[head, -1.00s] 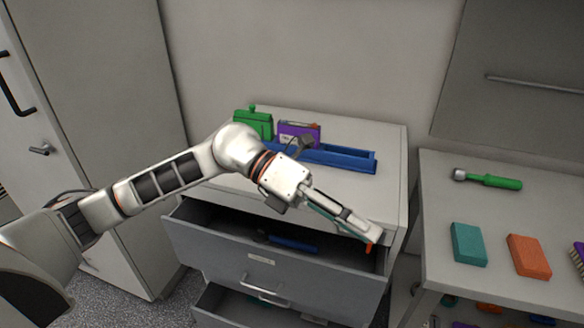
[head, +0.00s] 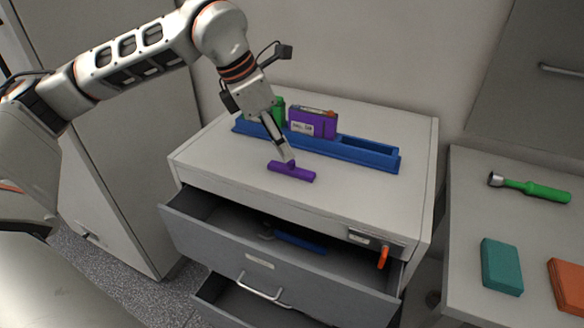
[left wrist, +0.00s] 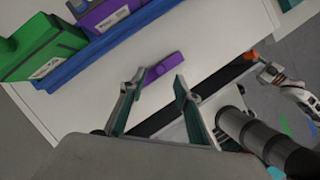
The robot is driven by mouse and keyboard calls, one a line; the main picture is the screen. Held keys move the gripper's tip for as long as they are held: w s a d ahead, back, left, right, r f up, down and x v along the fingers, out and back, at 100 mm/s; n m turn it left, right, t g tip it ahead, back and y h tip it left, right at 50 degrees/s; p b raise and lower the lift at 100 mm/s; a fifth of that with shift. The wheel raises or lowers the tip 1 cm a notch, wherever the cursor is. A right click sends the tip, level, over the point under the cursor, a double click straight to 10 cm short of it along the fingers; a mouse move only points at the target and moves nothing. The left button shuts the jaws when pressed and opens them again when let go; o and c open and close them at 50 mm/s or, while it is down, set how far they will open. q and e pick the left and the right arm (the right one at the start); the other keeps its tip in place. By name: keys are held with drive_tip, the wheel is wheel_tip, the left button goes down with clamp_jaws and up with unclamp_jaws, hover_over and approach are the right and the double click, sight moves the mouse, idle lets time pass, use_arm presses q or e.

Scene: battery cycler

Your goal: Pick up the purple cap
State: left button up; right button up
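The purple cap (head: 291,171) is a short bar with a small raised knob. It lies on the top of the grey cabinet (head: 225,158), in front of the blue rack. My left gripper (head: 287,158) points down at it, with its tips close to the knob in the head view. In the left wrist view the gripper (left wrist: 154,88) is open, and the purple cap (left wrist: 164,67) shows just beyond and between its fingertips. Whether a finger touches it I cannot tell.
The blue rack (head: 352,150) holds a purple battery module (head: 313,121) and a green one (head: 279,110). The upper drawer (head: 260,263) stands open below the cabinet top. A side table at right carries a green-handled tool (head: 538,190), a teal block (head: 501,266) and an orange block (head: 568,287).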

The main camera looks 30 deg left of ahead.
sight(291, 161)
use_arm(q)
drive_tip(key=x, duration=0.5)
clamp_jaws()
drive_tip(key=shift+r, duration=0.15)
